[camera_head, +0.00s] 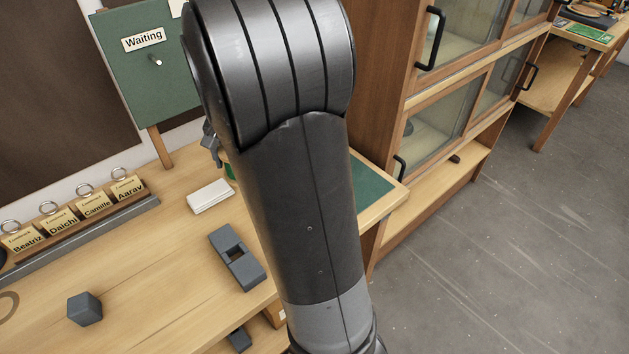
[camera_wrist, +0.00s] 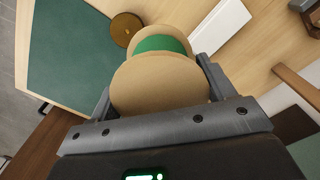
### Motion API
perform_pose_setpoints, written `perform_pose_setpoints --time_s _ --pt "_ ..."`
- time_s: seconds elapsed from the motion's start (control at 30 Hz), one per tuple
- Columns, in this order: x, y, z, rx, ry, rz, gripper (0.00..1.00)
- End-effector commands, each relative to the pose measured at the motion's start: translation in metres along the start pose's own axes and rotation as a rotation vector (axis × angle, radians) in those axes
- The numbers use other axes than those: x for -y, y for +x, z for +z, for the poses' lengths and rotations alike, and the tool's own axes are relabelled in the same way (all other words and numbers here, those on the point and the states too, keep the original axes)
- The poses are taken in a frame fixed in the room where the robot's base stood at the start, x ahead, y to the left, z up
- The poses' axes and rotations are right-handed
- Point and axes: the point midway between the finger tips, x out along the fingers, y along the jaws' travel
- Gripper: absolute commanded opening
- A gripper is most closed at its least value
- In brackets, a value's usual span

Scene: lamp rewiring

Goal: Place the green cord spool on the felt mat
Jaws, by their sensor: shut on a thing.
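The green cord spool (camera_wrist: 161,45) has pale wooden flanges and a band of green cord between them. In the wrist view it sits between the two fingers of my gripper (camera_wrist: 157,82), which is shut on it. Whether the spool touches the bench below cannot be told. The felt mat appears as a dark green sheet (camera_wrist: 85,55) at the left of the wrist view, apart from the spool. In the head view the mat (camera_head: 373,188) shows at the bench's right end, partly hidden by my arm. My arm hides most of the spool there.
A round brown disc (camera_wrist: 125,28) lies between spool and mat. A name-tag rack (camera_head: 80,220) and a green "Waiting" board (camera_head: 148,75) stand behind.

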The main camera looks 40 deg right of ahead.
Motion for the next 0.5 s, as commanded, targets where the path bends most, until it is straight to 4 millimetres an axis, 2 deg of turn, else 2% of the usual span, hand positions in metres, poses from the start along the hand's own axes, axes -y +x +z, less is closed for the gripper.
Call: perform_pose_setpoints --time_s 0.03,0.2,0.4,0.5 --pt "-0.027 0.0 -0.014 0.001 0.099 -0.001 0.45" --pt "-0.117 -0.002 -0.043 0.001 0.416 -0.004 0.45" --pt "-0.219 -0.006 -0.055 -0.006 0.761 -0.006 0.45" --pt "-0.258 -0.009 -0.053 -0.011 0.895 -0.008 0.45"
